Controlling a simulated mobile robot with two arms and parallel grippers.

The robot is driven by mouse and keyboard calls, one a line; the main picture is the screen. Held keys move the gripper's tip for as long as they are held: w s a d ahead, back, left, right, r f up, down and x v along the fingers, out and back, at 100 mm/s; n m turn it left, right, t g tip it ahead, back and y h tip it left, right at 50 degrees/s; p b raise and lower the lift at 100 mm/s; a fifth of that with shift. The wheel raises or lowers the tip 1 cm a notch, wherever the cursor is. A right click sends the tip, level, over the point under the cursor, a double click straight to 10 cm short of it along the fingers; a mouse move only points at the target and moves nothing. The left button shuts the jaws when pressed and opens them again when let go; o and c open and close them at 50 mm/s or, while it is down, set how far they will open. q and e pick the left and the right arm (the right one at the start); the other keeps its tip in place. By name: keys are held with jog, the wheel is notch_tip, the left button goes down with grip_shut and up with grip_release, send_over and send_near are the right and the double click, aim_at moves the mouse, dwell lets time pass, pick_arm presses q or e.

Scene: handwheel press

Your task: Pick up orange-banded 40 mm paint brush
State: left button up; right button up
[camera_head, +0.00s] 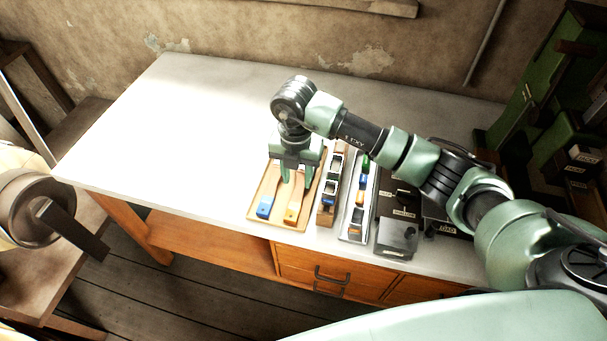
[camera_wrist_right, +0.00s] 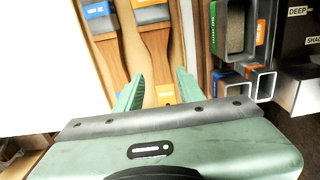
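Two wooden brushes lie side by side on a light wooden tray (camera_head: 252,217). In the head view the left brush shows a blue near end (camera_head: 265,208) and the right one an orange-yellow near end (camera_head: 291,214). My right gripper (camera_head: 298,177) points down over the right brush, with its green fingers spread. My gripper body hides the near part. My left gripper is not recognisable.
Right of the brushes stand a rack of rectangular tubes (camera_wrist_right: 262,82), more coloured parts (camera_head: 357,195) and dark labelled boxes (camera_head: 396,238). The white tabletop (camera_head: 185,120) to the left is clear. The table's front edge lies close to the tray.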

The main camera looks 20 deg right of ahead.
aim_at(298, 193)
notch_tip(298, 193, down, 5)
jog(key=shift+s+d+r+p, duration=0.1)
jog(key=shift+s+d+p, duration=0.05)
jog(key=shift+p, duration=0.7)
jog(key=shift+f, duration=0.4)
grip_shut()
jog(key=shift+r, duration=0.1)
